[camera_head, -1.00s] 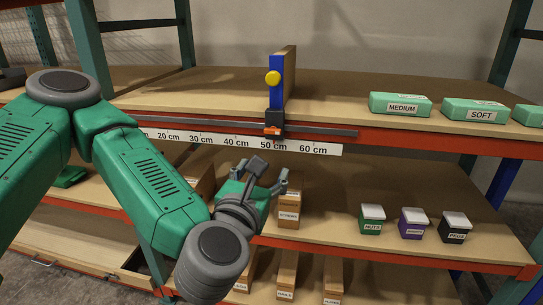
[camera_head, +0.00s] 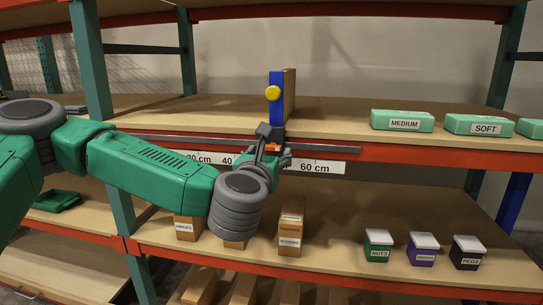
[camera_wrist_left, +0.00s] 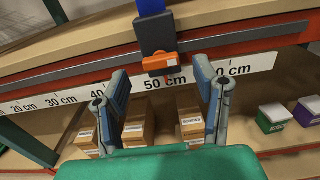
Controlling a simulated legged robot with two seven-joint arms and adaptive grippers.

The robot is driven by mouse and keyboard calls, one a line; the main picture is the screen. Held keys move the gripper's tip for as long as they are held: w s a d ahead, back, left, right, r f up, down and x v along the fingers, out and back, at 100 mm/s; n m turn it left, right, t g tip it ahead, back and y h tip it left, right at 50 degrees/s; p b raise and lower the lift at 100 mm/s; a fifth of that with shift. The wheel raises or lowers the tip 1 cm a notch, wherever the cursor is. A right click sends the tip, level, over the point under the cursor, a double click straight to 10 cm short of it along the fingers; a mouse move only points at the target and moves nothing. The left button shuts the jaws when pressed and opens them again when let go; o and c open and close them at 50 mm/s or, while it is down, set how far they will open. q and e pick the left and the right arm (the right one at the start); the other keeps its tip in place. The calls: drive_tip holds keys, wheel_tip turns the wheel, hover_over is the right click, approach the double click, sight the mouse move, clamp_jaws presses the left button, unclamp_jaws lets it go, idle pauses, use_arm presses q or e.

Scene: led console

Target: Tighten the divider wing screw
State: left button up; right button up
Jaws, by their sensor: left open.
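The divider (camera_head: 275,105) stands upright on the upper shelf, a wooden panel with a blue front edge and a yellow knob (camera_head: 272,93). Its dark clamp (camera_wrist_left: 155,34) sits on the rail and carries the orange wing screw (camera_wrist_left: 162,64), near the 50 cm mark. In the head view the orange screw (camera_head: 273,148) is partly hidden by my gripper. My left gripper (camera_head: 271,145) is open in front of it. In the wrist view the fingers of my left gripper (camera_wrist_left: 160,73) are spread, one to each side of the screw; contact is not visible. My right gripper is not in view.
The grey rail (camera_head: 320,148) and white scale strip (camera_head: 325,167) run along the shelf's red front beam. Green boxes (camera_head: 402,121) stand at the upper right. Cardboard boxes (camera_head: 291,228) and lidded bins (camera_head: 378,244) stand on the shelf below. Teal uprights (camera_head: 92,60) frame the rack.

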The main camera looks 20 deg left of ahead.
sight(273, 148)
use_arm(q)
drive_tip(key=shift+x, duration=1.2)
drive_tip(key=shift+d, duration=0.1)
drive_tip(key=c, duration=1.1)
drive_tip(key=shift+c, duration=0.2)
